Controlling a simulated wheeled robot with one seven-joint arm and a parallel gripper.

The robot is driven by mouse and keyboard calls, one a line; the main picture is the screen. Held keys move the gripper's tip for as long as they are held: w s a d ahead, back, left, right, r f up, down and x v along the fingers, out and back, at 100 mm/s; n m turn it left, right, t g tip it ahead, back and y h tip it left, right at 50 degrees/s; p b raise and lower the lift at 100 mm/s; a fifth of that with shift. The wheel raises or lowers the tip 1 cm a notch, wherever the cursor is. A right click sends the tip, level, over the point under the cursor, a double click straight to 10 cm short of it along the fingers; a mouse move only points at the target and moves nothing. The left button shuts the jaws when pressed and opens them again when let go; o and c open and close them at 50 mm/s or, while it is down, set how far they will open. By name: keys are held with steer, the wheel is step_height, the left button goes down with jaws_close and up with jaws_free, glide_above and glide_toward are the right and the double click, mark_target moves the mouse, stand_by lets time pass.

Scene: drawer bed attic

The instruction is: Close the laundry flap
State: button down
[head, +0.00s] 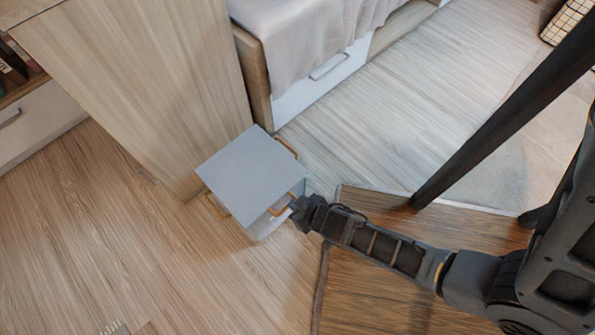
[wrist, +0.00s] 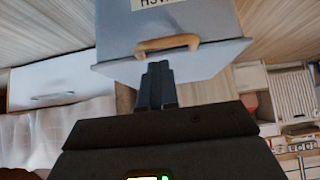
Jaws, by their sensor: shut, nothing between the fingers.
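The laundry box (head: 262,228) is a small grey bin on the wood floor with a flat grey flap (head: 248,172) on top. A pale gap shows beneath the flap's near right edge; I cannot tell how far the flap is raised. In the wrist view the box front (wrist: 115,28) appears upside down, with a partly cut-off label and a tan handle (wrist: 167,43). The flap (wrist: 200,75) shows beyond its edge. My gripper (head: 297,208) is at the handle side of the box; its shut fingers (wrist: 157,70) are close to the handle. Contact is unclear.
A tall wooden cabinet (head: 150,85) stands directly behind the box. A bed with a white drawer (head: 325,75) is at the upper right. A dark post (head: 490,125) and a brown wooden surface (head: 400,295) are on the right.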

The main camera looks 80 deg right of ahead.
steer(key=s+a+f+p+v, duration=0.1)
steer(key=v, duration=0.9)
steer(key=shift+s+f, duration=0.15)
steer(key=a+r+n+t+y+p, duration=0.1)
steer(key=r+p, duration=0.3)
steer(key=r, duration=1.3)
steer(key=a+r+n+t+y+p, duration=0.2)
steer(key=r+n+t+p, duration=0.1)
steer(key=r, duration=1.4)
steer(key=a+r+n+t+y+p, duration=0.1)
steer(key=r+p, duration=0.6)
steer(key=r, duration=1.1)
steer(key=n+t, duration=0.1)
steer(key=t, duration=0.1)
steer(key=shift+s+a+n+t+y, duration=0.15)
steer(key=shift+a+n+t+y, duration=0.15)
steer(key=shift+n+t, duration=0.1)
